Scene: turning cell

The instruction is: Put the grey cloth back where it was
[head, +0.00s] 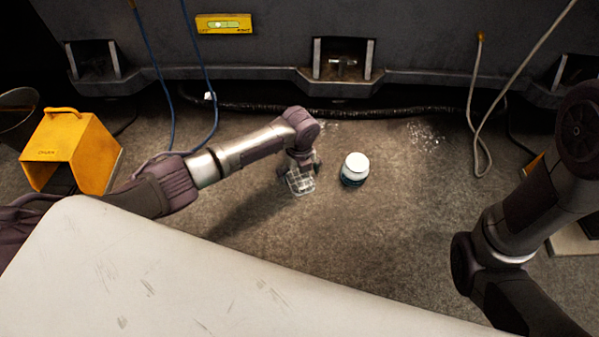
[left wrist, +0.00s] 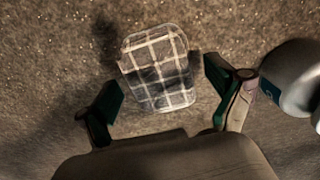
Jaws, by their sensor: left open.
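The grey cloth (head: 301,185), folded small with a pale check pattern, lies on the brown floor below my left gripper. In the left wrist view the cloth (left wrist: 156,58) shows between and ahead of the two green-padded fingers. My left gripper (head: 302,168) is open and points down at the cloth, with a finger to each side of it and a gap to each. It also shows in the left wrist view (left wrist: 163,88). My right arm is at the right of the head view; its gripper is out of view.
A jar with a white lid (head: 355,163) stands just right of the cloth, close to my left gripper. A yellow bent-plate stand (head: 75,150) is at the left. A grey machine base (head: 270,60) with hanging hoses runs along the back. Floor right of the jar is clear.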

